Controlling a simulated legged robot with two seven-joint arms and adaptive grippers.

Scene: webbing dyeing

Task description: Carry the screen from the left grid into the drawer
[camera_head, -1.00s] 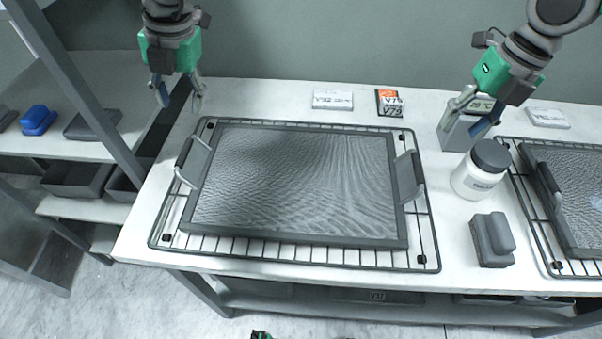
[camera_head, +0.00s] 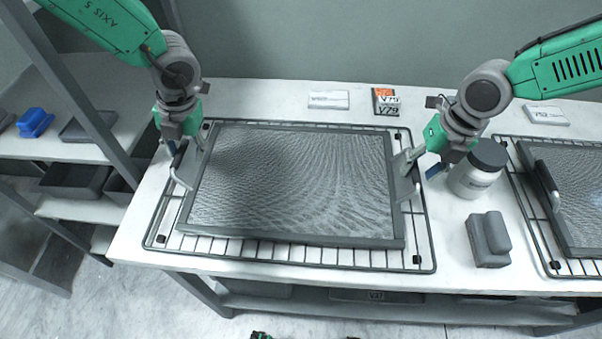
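The screen (camera_head: 290,185) is a grey framed mesh panel lying flat on the left wire grid (camera_head: 330,256) on the white table. It has a metal handle on its left side and another on its right. My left gripper (camera_head: 183,158) is at the left handle (camera_head: 181,172), fingers apart on either side of it. My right gripper (camera_head: 422,168) is at the right handle (camera_head: 409,185), its fingers spread with one near the handle. I cannot tell whether either gripper touches its handle. Drawer fronts (camera_head: 365,296) show under the table; I cannot tell which is the task's drawer.
A white jar (camera_head: 474,172) with a dark lid and a grey block (camera_head: 488,240) stand right of the left grid. A second screen (camera_head: 575,185) lies on the right grid. Small boxes (camera_head: 386,101) are at the back. A shelf rack (camera_head: 75,150) stands at left.

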